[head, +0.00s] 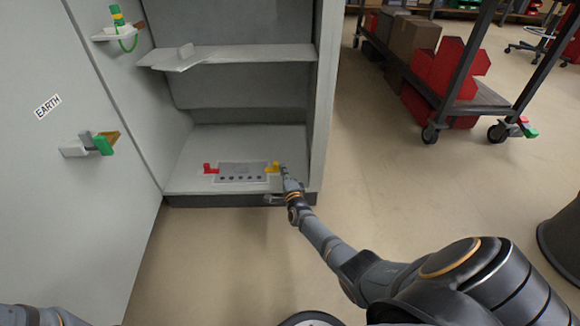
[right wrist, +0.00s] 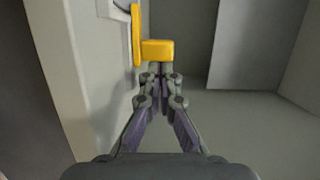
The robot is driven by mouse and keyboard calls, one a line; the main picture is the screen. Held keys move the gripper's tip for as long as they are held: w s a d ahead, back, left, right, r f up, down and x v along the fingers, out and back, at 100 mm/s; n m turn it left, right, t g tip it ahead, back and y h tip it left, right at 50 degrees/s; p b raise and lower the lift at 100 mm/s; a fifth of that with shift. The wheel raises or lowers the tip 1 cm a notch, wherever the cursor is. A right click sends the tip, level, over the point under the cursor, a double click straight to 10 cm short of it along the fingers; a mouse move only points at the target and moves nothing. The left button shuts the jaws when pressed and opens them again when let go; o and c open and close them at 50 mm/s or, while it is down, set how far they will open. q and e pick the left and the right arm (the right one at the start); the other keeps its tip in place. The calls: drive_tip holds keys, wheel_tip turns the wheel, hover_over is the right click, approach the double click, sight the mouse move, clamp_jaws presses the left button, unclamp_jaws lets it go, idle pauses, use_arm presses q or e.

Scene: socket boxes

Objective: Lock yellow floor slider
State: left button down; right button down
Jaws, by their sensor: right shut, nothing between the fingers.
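The yellow floor slider (head: 272,167) is on the right end of a grey panel (head: 243,172) on the cabinet floor. In the right wrist view the yellow slider (right wrist: 157,50) shows as a block beside a flat yellow upright piece. My right gripper (head: 285,172) is at the slider's right side in the head view. In the right wrist view my right gripper (right wrist: 160,70) is shut and empty, its tips right at the yellow block; I cannot tell if they touch it. My left gripper is out of view.
A red slider (head: 210,169) sits at the panel's left end. The cabinet has a shelf (head: 245,57) above and a side wall (head: 318,100) close to my right arm. A green handle (head: 104,144) sticks out at the left. A cart (head: 455,90) stands at the back right.

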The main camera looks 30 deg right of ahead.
drive_tip(key=shift+w+a, duration=0.25)
drive_tip(key=shift+a, duration=0.05)
drive_tip(key=v, duration=1.2)
drive_tip(key=shift+f, duration=0.1)
